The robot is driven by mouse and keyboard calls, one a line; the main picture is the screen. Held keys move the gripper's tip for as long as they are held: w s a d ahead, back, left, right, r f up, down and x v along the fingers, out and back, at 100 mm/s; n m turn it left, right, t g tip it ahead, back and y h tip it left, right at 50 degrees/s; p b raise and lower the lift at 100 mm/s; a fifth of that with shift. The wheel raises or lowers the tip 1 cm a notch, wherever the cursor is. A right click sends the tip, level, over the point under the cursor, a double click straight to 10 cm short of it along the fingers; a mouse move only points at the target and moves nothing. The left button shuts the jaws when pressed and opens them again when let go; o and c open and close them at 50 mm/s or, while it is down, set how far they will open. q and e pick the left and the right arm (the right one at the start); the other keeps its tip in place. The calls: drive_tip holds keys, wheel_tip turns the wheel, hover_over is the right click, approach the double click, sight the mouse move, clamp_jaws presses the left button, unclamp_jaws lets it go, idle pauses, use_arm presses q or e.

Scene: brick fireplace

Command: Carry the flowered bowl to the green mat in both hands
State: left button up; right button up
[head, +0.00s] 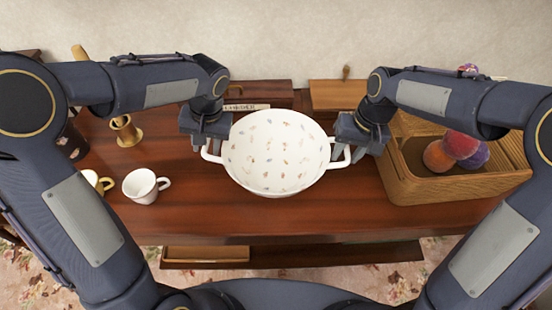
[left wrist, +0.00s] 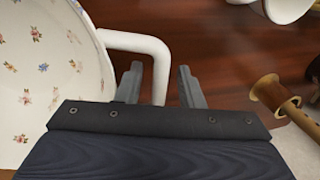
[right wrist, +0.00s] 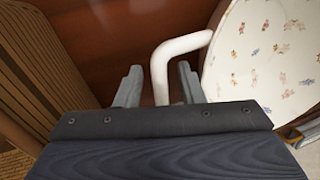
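The white flowered bowl (head: 276,152) is over the middle of the brown wooden table, with a handle on each side. My left gripper (head: 204,146) is at its left handle. In the left wrist view the fingers (left wrist: 160,88) are apart, with the white handle (left wrist: 135,42) between them. My right gripper (head: 362,148) is at the right handle. In the right wrist view the fingers (right wrist: 160,88) are apart around that handle (right wrist: 180,46). I cannot tell whether either touches. I cannot make out a green mat.
A wooden crate (head: 450,192) with several colored balls (head: 461,144) stands right of the bowl. A white cup (head: 143,187), another cup (head: 94,181) and a brass-colored vessel (head: 125,131) are at left. Wooden boxes (head: 338,95) stand behind. The table front before the bowl is clear.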

use_arm(q)
clamp_jaws()
use_arm(e)
clamp_jaws()
use_arm(q)
drive_tip(key=shift+r, duration=0.1)
use_arm(e)
drive_tip(key=shift+r, duration=0.1)
idle(1.0)
